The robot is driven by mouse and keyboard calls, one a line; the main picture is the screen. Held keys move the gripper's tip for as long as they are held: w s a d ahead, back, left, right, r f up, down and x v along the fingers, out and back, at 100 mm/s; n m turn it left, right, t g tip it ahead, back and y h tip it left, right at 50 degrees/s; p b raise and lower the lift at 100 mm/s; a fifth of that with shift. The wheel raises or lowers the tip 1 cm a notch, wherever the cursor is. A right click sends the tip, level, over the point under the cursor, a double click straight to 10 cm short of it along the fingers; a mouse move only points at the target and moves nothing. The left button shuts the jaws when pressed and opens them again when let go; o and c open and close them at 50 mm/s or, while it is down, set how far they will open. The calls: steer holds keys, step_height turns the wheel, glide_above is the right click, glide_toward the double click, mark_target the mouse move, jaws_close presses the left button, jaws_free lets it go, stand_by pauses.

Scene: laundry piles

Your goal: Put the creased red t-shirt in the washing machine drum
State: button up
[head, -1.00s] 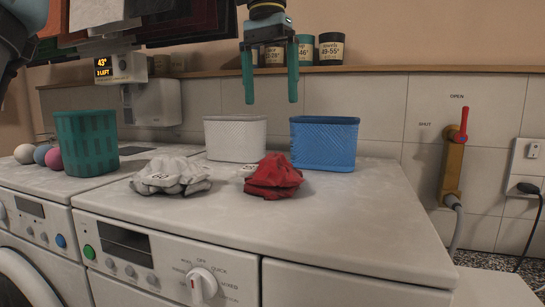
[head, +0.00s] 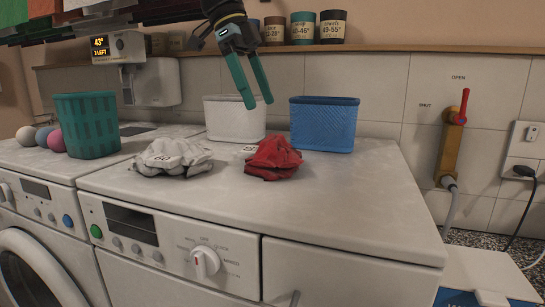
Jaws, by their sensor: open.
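The creased red t-shirt (head: 273,158) lies crumpled on the white machine top (head: 330,215), in front of the white and blue baskets. My gripper (head: 258,104) hangs in the air above and behind the red t-shirt, in front of the white basket in the picture. Its two teal fingers are apart and empty, tilted down to the right. A washing machine (head: 170,245) with a dial and a dark display is below the shirt. A round door (head: 35,275) shows at the lower left; its drum inside is hidden.
A crumpled pale grey cloth (head: 173,157) lies left of the red shirt. A white basket (head: 236,118), a blue basket (head: 324,124) and a green basket (head: 87,124) stand on the tops. Several balls (head: 44,137) sit far left. A red-handled valve (head: 456,118) is on the right wall. The right front top is clear.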

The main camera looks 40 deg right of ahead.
mark_target(271, 136)
steer(key=x, duration=0.2)
steer(key=p+x, duration=0.1)
steer(key=x, duration=0.2)
steer(key=p+x, duration=0.1)
steer(key=x, duration=0.2)
steer(key=shift+w+a+f, duration=0.15)
steer(key=shift+w+f, duration=0.1)
steer(key=shift+w, duration=0.15)
steer(key=shift+c, duration=0.4)
steer(key=c, duration=1.3)
